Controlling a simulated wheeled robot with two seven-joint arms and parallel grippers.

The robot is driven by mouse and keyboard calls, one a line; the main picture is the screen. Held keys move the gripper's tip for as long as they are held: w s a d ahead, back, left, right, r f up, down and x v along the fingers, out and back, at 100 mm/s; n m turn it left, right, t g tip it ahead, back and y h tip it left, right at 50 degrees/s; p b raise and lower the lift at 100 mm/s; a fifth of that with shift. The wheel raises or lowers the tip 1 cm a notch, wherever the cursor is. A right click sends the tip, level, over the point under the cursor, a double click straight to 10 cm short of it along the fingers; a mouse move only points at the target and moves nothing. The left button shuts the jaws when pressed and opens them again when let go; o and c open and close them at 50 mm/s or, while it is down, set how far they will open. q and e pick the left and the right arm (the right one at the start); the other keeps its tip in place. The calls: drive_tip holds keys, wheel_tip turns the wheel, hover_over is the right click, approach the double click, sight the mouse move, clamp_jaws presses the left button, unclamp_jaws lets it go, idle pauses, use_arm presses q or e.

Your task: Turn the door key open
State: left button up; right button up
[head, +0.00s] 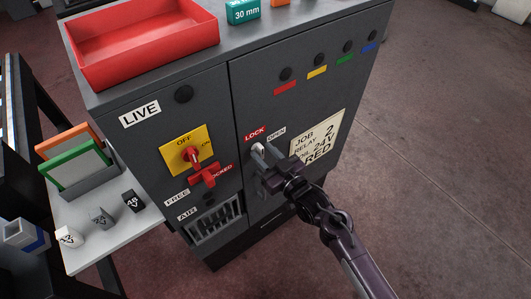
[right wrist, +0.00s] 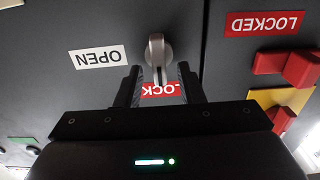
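The door key (head: 259,148) is a small pale metal piece on the front of the dark grey cabinet door, just below the LOCK (head: 255,133) and OPEN (head: 277,132) labels. In the right wrist view the grey key (right wrist: 156,50) stands upright in the picture, its narrow end toward the LOCK label (right wrist: 160,90); the OPEN label (right wrist: 97,57) is to its left. My right gripper (head: 261,158) is at the key. In the right wrist view its two fingers (right wrist: 158,72) are apart, one on each side of the key's narrow end, with gaps visible. My left gripper is out of view.
A yellow switch plate with a red handle (head: 206,175) and the LOCKED label are left of the key. A red tray (head: 140,42) sits on the cabinet top. A white side shelf (head: 112,232) with small blocks is at the left. Open floor lies to the right.

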clamp_jaws()
drive_tip(key=shift+m, duration=0.4)
drive_tip(key=shift+w+d+f+m+p, duration=0.2)
drive_tip(key=shift+m+p, duration=0.75)
drive_tip(key=shift+m, duration=1.9)
drive_tip(key=shift+w+d+f+m+p, duration=0.15)
drive_tip(key=shift+m+p, duration=0.75)
drive_tip(key=shift+m, duration=2)
drive_tip(key=shift+w+d+f+m+p, duration=0.2)
drive_tip(key=shift+m+p, duration=0.75)
drive_tip(key=shift+m, duration=1.9)
drive_tip(key=shift+s+f, duration=0.1)
